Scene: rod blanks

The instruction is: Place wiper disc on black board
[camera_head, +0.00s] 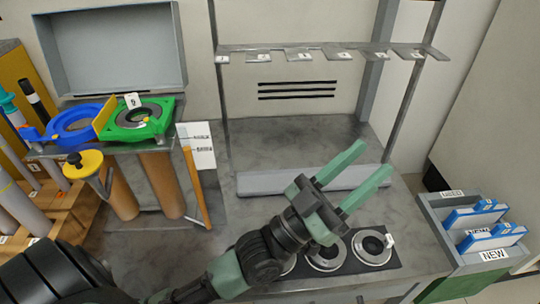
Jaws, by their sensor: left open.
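My left gripper (372,161) is open and empty, its two green fingers pointing up and right above the grey bench. The black board (391,262) lies on the bench's front part, partly hidden behind my left arm. Silver rings with dark centres sit on it: one at the right (372,247) with a small white tag, one in the middle (325,255), and one at the left, mostly covered by my arm. I cannot tell which of these, if any, is the wiper disc. My right gripper is not in view.
A green holder (122,132) and blue ring holder (75,126) stand at the left by an open grey box (112,92). A rack (335,47) with numbered tags stands behind. A bin (450,270) with blue-framed pieces is at the right.

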